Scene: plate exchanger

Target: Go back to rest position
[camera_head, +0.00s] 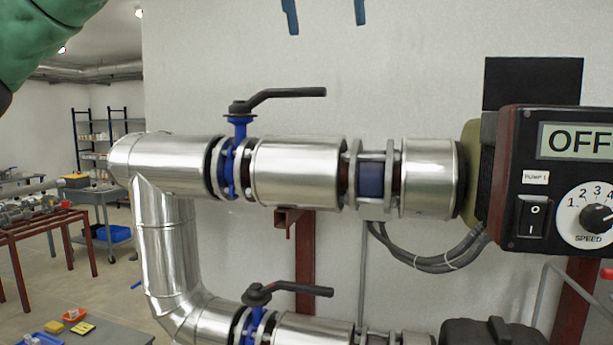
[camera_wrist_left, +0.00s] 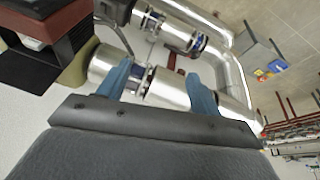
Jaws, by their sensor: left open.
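My left gripper (camera_head: 325,15) shows only as two blue fingertips at the top edge of the head view, apart from each other with bare wall between them. In the left wrist view its two blue fingers (camera_wrist_left: 160,88) are spread, with nothing held between them; steel pipe shows behind. My green arm (camera_head: 45,40) fills the upper left corner of the head view. The fingertips are above the upper blue valve (camera_head: 236,165) and its black lever (camera_head: 285,96), with a gap between in the picture. My right gripper is not in view.
Shiny pipe (camera_head: 295,172) runs across to a pump control box (camera_head: 550,180) reading OFF. A lower valve lever (camera_head: 290,289) points right. A table (camera_head: 110,335) with small trays, a red-framed bench (camera_head: 35,230) and shelves stand at left. White wall is behind the pipes.

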